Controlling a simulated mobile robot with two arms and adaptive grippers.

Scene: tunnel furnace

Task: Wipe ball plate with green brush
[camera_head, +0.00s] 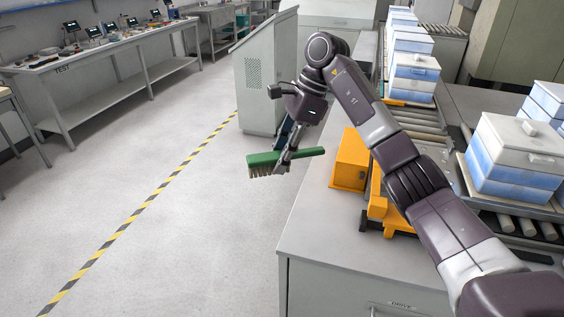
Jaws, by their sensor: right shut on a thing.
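A green brush (262,159) with pale bristles facing down is held in my right gripper (283,165). The gripper is shut on the brush's green body, near its middle. The brush hangs roughly level in the air, over the floor just left of the grey bench's edge. My right arm reaches in from the lower right, over the bench. My left gripper is not in view.
The grey bench (310,219) carries an orange unit (350,160) beside roller conveyors. White and blue boxes (515,150) stand on the conveyors. A grey cabinet (262,75) stands behind the brush. The floor at left is clear, with a yellow-black stripe (150,203).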

